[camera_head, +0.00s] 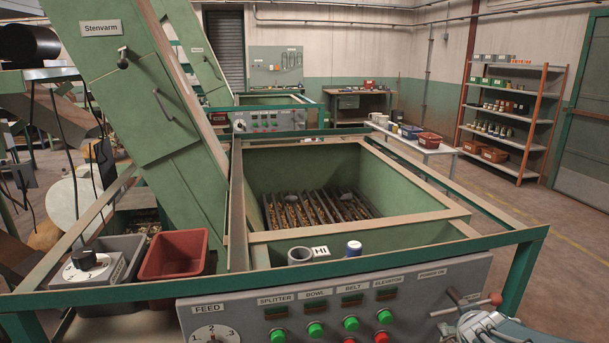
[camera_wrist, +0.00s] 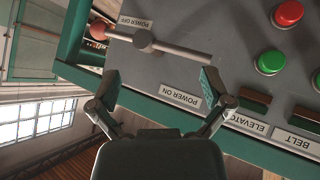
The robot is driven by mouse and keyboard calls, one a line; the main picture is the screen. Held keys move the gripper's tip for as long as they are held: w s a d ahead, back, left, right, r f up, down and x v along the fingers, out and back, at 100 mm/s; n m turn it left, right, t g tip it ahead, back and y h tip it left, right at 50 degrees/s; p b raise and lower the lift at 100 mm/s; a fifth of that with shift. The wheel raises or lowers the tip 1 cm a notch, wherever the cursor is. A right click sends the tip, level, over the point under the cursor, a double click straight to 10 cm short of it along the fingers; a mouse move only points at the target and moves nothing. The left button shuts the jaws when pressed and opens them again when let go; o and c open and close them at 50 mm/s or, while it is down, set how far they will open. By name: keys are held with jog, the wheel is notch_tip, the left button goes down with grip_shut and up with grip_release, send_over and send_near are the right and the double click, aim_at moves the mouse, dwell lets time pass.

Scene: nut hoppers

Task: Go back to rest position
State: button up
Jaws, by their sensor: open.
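My gripper (camera_wrist: 161,84) is open and empty in the wrist view, its two fingers spread in front of the grey control panel (camera_wrist: 185,30). The panel's power lever (camera_wrist: 168,46) shows just beyond the fingertips, a metal rod with a red knob (camera_wrist: 97,30) at one end, near the POWER OFF label; the POWER ON label lies between the fingers. Nothing is between the pads. In the head view my gripper (camera_head: 486,326) is at the bottom right, partly cut off, below the lever's red knob (camera_head: 495,299).
A green hopper (camera_head: 400,185) with a grate stands behind the panel (camera_head: 240,300). A red bin (camera_head: 172,254) and a grey bin (camera_head: 110,255) stand at left. A green frame rail (camera_head: 400,262) runs above the panel. Open floor (camera_head: 560,270) lies at right.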

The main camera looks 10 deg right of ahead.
jog(key=s+a+r+g+y, duration=0.1)
jog(key=s+a+r+y, duration=0.1)
jog(key=s+a, duration=0.5)
jog(key=s+a+r+g+y, duration=0.2)
jog(key=s+a, duration=0.5)
jog(key=a, duration=0.8)
jog(key=shift+r+n+g+y, duration=0.25)
jog(key=shift+n+g+y, duration=0.05)
jog(key=shift+y, duration=0.3)
dwell(0.5)
